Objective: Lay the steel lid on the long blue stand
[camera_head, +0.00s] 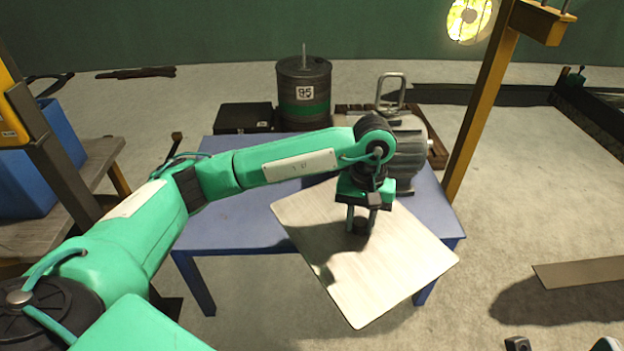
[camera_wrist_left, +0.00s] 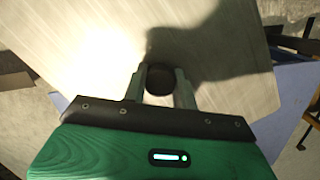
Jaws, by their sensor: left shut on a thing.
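The steel lid (camera_head: 395,265) is a flat, pale, square plate with a dark round knob (camera_head: 362,226) at its middle. My left gripper (camera_head: 361,218) is shut on the knob, from above. In the left wrist view the two fingers (camera_wrist_left: 160,88) stand either side of the knob, and the lid (camera_wrist_left: 225,75) fills most of the picture. The long blue stand (camera_head: 235,215) lies behind and below the lid. The lid is turned askew to it, and its near corner sticks out past the stand's front edge. I cannot tell the gap between them. My right gripper is not in view.
A dark drum (camera_head: 304,95), a black case (camera_head: 244,118) and a grey motor-like machine (camera_head: 408,150) stand at the stand's back. A yellow post (camera_head: 480,110) rises at its right. A bench with a blue bin (camera_head: 50,150) is at the left. The stand's left part is bare.

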